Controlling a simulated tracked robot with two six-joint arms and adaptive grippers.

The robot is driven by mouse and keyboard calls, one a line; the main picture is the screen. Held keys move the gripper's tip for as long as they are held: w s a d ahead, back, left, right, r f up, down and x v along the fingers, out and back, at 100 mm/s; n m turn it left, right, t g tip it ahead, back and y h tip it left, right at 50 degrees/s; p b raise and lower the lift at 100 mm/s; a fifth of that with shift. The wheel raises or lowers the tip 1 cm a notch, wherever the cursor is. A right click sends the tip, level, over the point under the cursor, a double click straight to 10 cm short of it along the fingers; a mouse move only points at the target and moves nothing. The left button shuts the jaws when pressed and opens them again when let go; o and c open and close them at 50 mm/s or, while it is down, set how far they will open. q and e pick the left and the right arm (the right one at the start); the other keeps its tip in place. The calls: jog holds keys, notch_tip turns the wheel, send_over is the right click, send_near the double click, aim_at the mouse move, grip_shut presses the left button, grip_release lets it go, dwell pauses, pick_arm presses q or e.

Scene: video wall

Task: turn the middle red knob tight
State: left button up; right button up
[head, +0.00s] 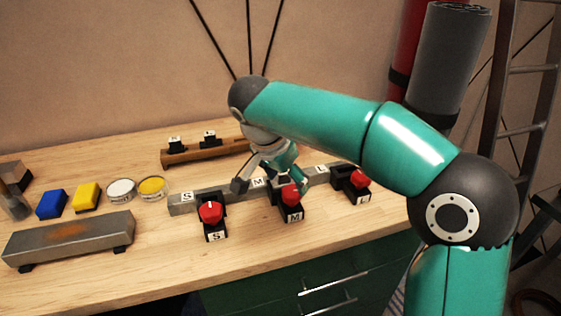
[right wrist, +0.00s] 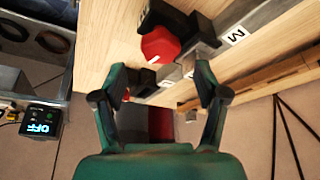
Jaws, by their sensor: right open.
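The middle red knob (head: 291,195) sits on a black block marked M, at the front of a grey metal bar (head: 182,199). In the right wrist view the red knob (right wrist: 160,45) with a white pointer line lies beyond the fingertips, roughly centred between them. My right gripper (head: 270,184) is over the bar just behind and left of the middle knob. It is open and empty in the right wrist view (right wrist: 158,88), with no finger seen touching the knob. The gripper partly covers the knob's block in the head view. My left gripper is not in view.
A red knob marked S (head: 210,212) stands to the left and another red knob (head: 358,178) to the right. A wooden rail (head: 180,158) is behind. A blue block (head: 52,204), yellow block (head: 87,196), tins and a grey beam (head: 70,240) lie left.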

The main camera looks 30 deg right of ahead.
jog(key=v, duration=0.7)
jog(key=shift+r, duration=0.1)
